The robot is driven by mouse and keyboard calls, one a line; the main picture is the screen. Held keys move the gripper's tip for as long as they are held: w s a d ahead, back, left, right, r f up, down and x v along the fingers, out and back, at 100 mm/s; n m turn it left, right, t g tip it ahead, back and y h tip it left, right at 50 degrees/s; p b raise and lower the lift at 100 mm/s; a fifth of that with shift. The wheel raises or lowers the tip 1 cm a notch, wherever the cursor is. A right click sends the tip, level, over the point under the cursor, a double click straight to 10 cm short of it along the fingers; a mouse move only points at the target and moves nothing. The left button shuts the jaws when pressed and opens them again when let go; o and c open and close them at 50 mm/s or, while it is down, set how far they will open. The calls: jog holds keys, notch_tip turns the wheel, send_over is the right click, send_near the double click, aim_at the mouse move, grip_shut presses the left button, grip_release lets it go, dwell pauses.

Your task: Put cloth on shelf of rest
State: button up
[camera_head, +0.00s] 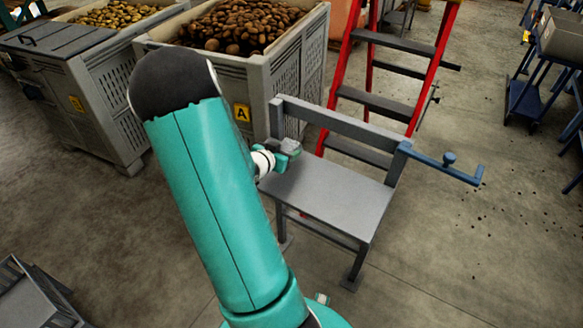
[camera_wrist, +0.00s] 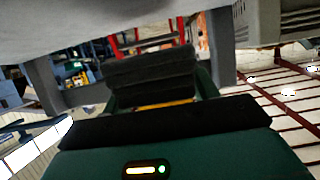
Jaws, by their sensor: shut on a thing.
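The rest is a grey metal stand with a flat shelf (camera_head: 335,200), a raised back bar and a blue bracket on its right. My gripper (camera_head: 287,153) is at the shelf's back left part in the head view. It is shut on a small grey folded cloth (camera_head: 291,146). In the wrist view the cloth (camera_wrist: 150,68) looks dark and layered between the green fingers. The fingers partly hide it. The height of the cloth over the shelf is hard to tell. The visible shelf top is bare.
A crate of potatoes (camera_head: 290,62) marked A stands behind the rest. A second crate (camera_head: 75,110) is at the left. A red ladder (camera_head: 342,70) stands close behind the rest. The blue bracket (camera_head: 440,168) juts right. The floor at the right is mostly clear.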

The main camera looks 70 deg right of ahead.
jog(key=shift+f, duration=2.8)
jog(key=o, duration=1)
jog(key=shift+f, duration=0.1)
